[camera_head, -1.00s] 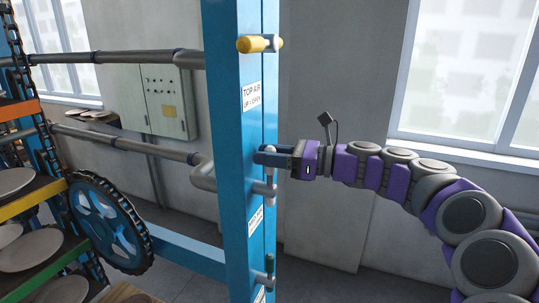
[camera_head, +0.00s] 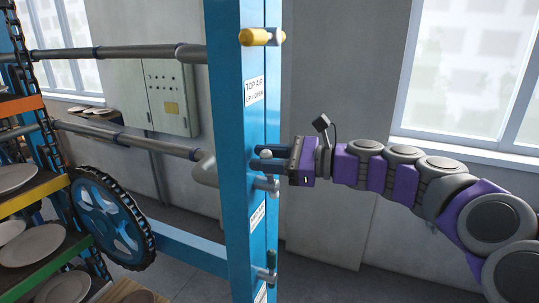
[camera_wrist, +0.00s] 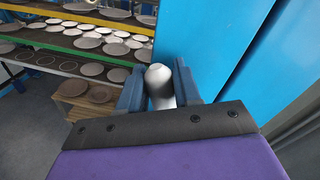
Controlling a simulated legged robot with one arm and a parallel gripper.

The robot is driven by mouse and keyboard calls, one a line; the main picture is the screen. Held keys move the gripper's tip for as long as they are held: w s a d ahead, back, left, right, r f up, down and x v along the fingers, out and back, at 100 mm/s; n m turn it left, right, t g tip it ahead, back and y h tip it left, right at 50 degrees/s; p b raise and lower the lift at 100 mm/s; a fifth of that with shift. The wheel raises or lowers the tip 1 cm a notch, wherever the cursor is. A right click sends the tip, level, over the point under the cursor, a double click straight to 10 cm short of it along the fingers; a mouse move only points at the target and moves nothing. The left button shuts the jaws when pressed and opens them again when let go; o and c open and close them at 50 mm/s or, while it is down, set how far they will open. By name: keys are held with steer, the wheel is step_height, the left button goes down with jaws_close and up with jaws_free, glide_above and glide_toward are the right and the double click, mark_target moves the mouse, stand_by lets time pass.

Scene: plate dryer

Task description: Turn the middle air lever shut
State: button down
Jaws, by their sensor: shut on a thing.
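The middle air lever (camera_head: 268,184) sits on the blue post (camera_head: 237,140) below the TOP AIR label, its grey hub showing under my gripper. My gripper (camera_head: 264,156) reaches in from the right, its blue fingers shut on the lever's handle. In the wrist view, the rounded pale grey handle end (camera_wrist: 158,76) shows between the two blue fingers. The fingers cover part of the handle, so its exact angle is hard to tell. The middle label is partly seen and its words are unreadable.
A top lever with a yellow handle (camera_head: 258,37) sticks out above. A bottom lever (camera_head: 266,275) with a dark handle is below. A chain wheel (camera_head: 108,218) and plate racks (camera_head: 40,198) stand at the left. Space right of the post, around my arm, looks clear.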

steer(key=s+a+f+n+t+h+b, duration=0.1)
steer(key=s+a+f+n+t+b, duration=0.1)
steer(key=s+f+n+b, duration=0.3)
step_height(320, 180, down, 4)
steer(key=n+b, duration=0.7)
steer(key=shift+s+h, duration=0.35)
steer(key=shift+h, duration=0.05)
steer(key=shift+a, duration=0.1)
steer(key=c, duration=0.9)
jaws_free()
steer(key=shift+w, duration=0.1)
steer(key=v, duration=1.7)
steer(key=shift+d+p, duration=0.3)
